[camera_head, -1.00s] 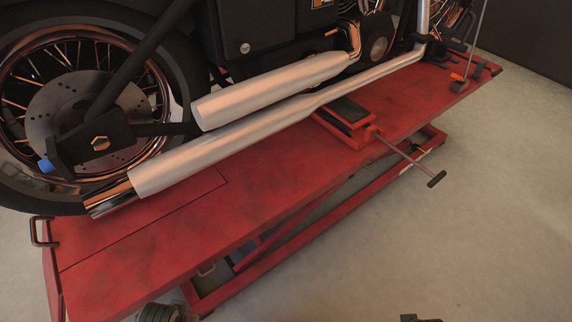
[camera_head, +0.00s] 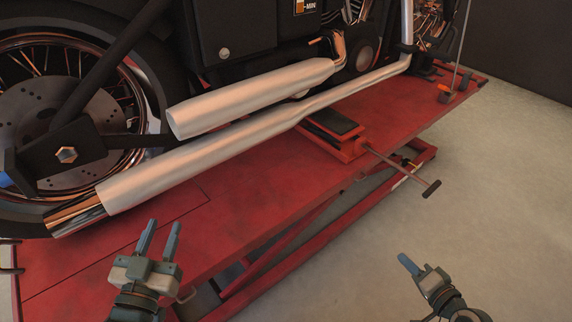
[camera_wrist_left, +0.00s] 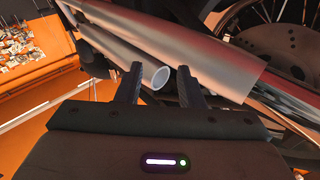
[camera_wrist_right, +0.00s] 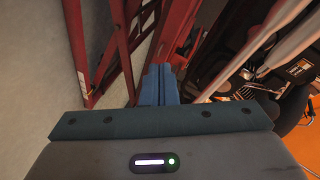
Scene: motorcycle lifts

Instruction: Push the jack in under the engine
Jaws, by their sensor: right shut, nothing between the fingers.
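The red jack (camera_head: 346,149) with a black top pad sits on the red lift platform (camera_head: 240,215), at the near side of the lower exhaust pipe. Its thin handle (camera_head: 405,171) sticks out past the platform's near edge and ends in a dark crossbar. The engine (camera_head: 358,30) is above and behind it, partly cut off by the top of the head view. My left gripper (camera_head: 161,230) is open and empty near the platform's left part; its fingers (camera_wrist_left: 160,75) stand apart. My right gripper (camera_head: 407,262) is shut and empty over the floor, below the handle; its fingers (camera_wrist_right: 160,72) touch.
Two silver exhaust pipes (camera_head: 250,95) run along the motorcycle's near side above the platform. The rear wheel (camera_head: 75,105) stands at the left. A hooked rod (camera_head: 455,60) rises at the far right. The floor (camera_head: 500,200) to the right is clear.

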